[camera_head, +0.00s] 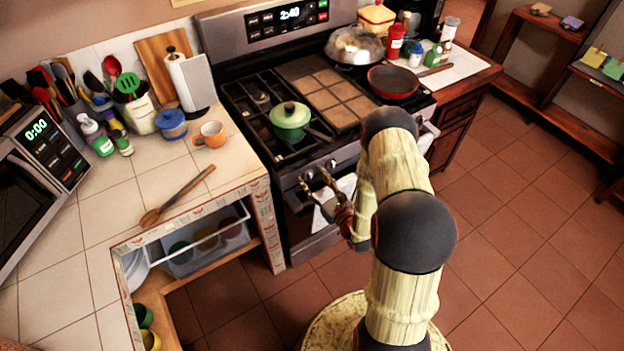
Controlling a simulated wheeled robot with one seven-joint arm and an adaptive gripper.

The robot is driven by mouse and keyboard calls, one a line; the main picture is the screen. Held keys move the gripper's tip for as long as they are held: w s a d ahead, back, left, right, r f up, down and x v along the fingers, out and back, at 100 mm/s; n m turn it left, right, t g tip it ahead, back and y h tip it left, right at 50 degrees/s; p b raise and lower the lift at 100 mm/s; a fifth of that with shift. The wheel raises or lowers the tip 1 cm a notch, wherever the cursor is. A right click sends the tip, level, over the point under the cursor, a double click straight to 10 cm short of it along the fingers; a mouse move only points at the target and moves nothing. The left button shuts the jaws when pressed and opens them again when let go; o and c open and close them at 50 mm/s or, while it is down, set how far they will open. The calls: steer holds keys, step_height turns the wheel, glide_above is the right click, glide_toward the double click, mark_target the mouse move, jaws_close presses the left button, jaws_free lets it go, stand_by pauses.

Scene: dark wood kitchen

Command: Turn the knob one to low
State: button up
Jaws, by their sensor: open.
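One knob (331,163) shows close to my gripper, and the knob markings are too small to read. My gripper (316,182) is open in front of the left part of the panel, its fingers pointing toward the knobs. The fingers partly cover the panel, and I cannot tell whether they touch a knob. My arm hides the middle of the stove front.
A green pot (289,118) sits on the left burners, and a red pan (393,82) and a steel pan (354,46) on the right. A towel (347,186) hangs on the oven front. A wooden spoon (178,195) lies on the left counter. The floor to the right is clear.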

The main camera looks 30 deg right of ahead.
steer(key=shift+w, duration=0.3)
steer(key=shift+c, duration=0.5)
steer(key=c, duration=1)
steer(key=shift+o, duration=0.2)
